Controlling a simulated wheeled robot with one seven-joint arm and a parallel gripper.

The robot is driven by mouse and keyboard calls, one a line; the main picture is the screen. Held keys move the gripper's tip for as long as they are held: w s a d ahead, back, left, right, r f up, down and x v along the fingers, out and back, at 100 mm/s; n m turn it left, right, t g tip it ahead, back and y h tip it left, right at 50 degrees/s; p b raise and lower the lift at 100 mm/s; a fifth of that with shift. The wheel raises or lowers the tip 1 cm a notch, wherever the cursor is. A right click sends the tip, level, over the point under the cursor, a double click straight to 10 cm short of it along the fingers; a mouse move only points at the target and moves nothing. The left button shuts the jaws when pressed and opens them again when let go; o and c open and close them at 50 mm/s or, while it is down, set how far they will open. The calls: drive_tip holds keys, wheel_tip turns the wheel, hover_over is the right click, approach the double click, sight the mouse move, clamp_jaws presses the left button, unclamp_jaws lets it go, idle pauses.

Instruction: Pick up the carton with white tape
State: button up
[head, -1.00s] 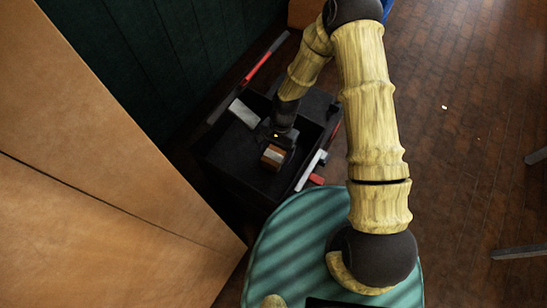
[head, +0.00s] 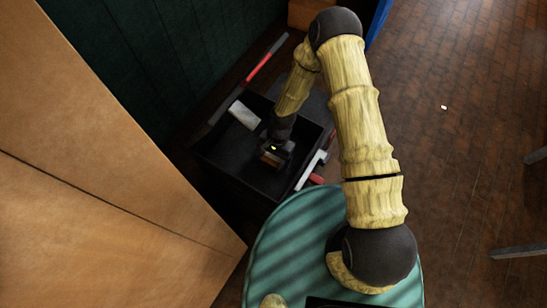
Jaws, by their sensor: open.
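The carton with white tape (head: 268,161) is a small brown box inside a black open box, near its middle. A pale stripe on its top showed a second ago; now my gripper covers most of it. My gripper (head: 273,155) is open and sits right over the carton, seen from above and behind. Whether the fingers stand on both sides of the carton or touch it cannot be told at this size.
The black box (head: 222,164) has raised walls around the gripper. A light grey block (head: 244,114) lies in its far left part. A red-and-black bar (head: 265,57) lies along the far side, and a hammer-like tool (head: 311,170) with red lies at the right edge. A wooden cabinet (head: 120,190) stands close on the left.

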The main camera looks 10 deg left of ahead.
sight(273, 157)
idle(0.4)
drive_tip(key=c, duration=1.3)
drive_tip(key=shift+r, duration=0.15)
wheel_tip(273, 157, up, 10)
drive_tip(key=shift+f, duration=0.1)
